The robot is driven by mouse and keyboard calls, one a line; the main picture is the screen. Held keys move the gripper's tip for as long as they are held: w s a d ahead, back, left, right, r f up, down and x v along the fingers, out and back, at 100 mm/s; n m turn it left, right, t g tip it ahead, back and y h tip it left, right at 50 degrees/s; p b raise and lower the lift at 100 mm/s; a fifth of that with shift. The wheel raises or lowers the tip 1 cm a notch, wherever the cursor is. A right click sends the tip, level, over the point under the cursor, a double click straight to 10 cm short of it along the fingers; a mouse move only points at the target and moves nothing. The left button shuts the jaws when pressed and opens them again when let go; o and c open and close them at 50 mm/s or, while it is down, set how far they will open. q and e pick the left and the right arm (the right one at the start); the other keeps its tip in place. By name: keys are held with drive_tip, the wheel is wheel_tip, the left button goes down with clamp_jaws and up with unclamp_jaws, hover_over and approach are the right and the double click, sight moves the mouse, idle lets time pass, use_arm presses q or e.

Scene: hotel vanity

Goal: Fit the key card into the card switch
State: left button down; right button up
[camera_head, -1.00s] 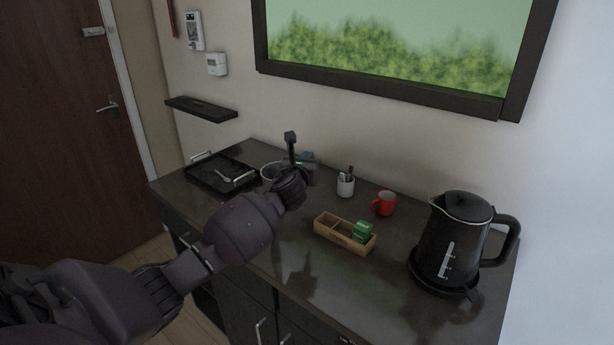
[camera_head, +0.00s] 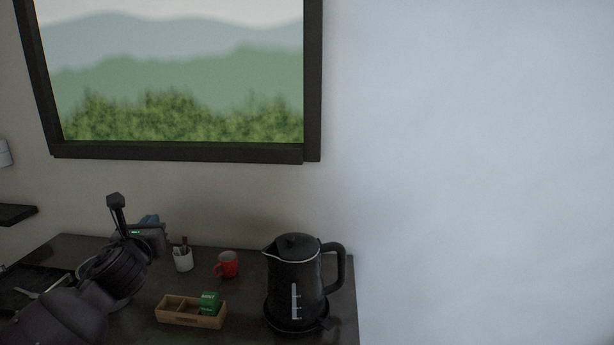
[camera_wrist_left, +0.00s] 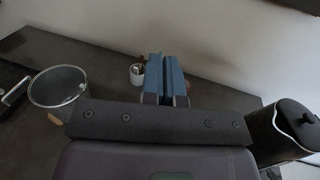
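My left gripper (camera_head: 150,221) is above the back of the counter, left of the white pen cup. Its blue fingers (camera_wrist_left: 165,76) stand close together in the left wrist view and look shut. I see no key card between them, though a thin edge could be hidden. The key card is not visible in either view. Part of a white wall box (camera_head: 4,153) shows at the left edge of the head view. The card switch itself is not clearly in view. My right gripper is not in view.
On the dark counter (camera_head: 240,318) stand a black kettle (camera_head: 293,285), red mug (camera_head: 227,264), pen cup (camera_head: 183,259) and wooden box (camera_head: 190,312) with a green packet (camera_head: 210,302). A bucket (camera_wrist_left: 58,88) and black tray (camera_wrist_left: 9,88) are left. A wall shelf (camera_head: 17,214) juts out.

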use_arm(q)
drive_tip(key=s+d+f+m+h, duration=0.1)
drive_tip(key=s+d+f, duration=0.5)
drive_tip(key=s, duration=0.3)
drive_tip(key=s+d+f+h, duration=0.1)
drive_tip(key=s+d+f, duration=0.6)
drive_tip(key=s, duration=0.3)
drive_tip(key=shift+d+f+m+h, duration=0.3)
drive_tip(key=shift+d+m+h, duration=0.1)
drive_tip(key=shift+d, duration=0.05)
